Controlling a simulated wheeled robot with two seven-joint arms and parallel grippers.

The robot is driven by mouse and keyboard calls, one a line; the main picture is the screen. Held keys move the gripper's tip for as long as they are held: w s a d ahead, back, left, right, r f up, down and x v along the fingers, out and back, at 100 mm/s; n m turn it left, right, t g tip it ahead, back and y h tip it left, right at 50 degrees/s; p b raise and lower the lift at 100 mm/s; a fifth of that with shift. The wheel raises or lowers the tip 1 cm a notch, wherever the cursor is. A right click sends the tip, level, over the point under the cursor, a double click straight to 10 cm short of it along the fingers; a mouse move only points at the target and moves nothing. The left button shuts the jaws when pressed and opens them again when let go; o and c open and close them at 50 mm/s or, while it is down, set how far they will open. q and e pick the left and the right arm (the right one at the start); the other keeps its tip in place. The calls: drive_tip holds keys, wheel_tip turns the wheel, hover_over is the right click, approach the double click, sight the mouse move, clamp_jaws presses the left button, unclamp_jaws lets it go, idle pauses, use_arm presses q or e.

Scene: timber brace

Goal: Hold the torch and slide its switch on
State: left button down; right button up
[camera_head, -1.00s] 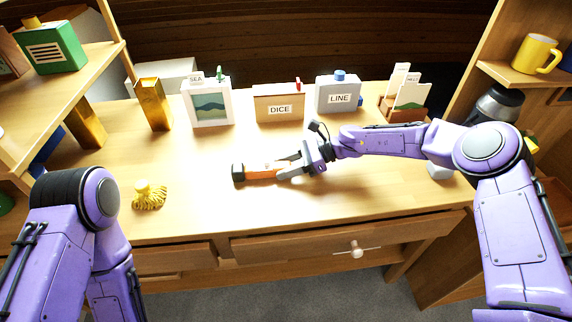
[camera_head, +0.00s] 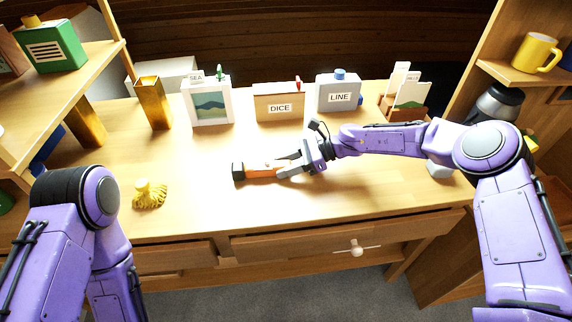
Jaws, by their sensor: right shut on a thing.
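The torch (camera_head: 262,172) lies along the desk near the middle of the head view. It has an orange body and a dark head at its left end. My right gripper (camera_head: 287,167) comes in from the right and is shut on the torch's right part. The fingers hide part of the body there. A small pale spot on the upper side of the torch may be the switch; its position is too small to tell. My left arm shows at the lower left, but its gripper is out of view.
A yellow brush-like thing (camera_head: 149,194) lies on the desk at left. Along the back stand a gold vase (camera_head: 153,103), a picture frame (camera_head: 208,103), the DICE box (camera_head: 279,103), the LINE box (camera_head: 338,95) and a card holder (camera_head: 404,100). The desk's front middle is clear.

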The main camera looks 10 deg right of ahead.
drive_tip(key=shift+f, duration=0.1)
drive_tip(key=o, duration=1.3)
drive_tip(key=shift+o, duration=0.2)
drive_tip(key=v, duration=1)
drive_tip(key=shift+d+b, duration=0.25)
drive_tip(key=shift+b, duration=0.15)
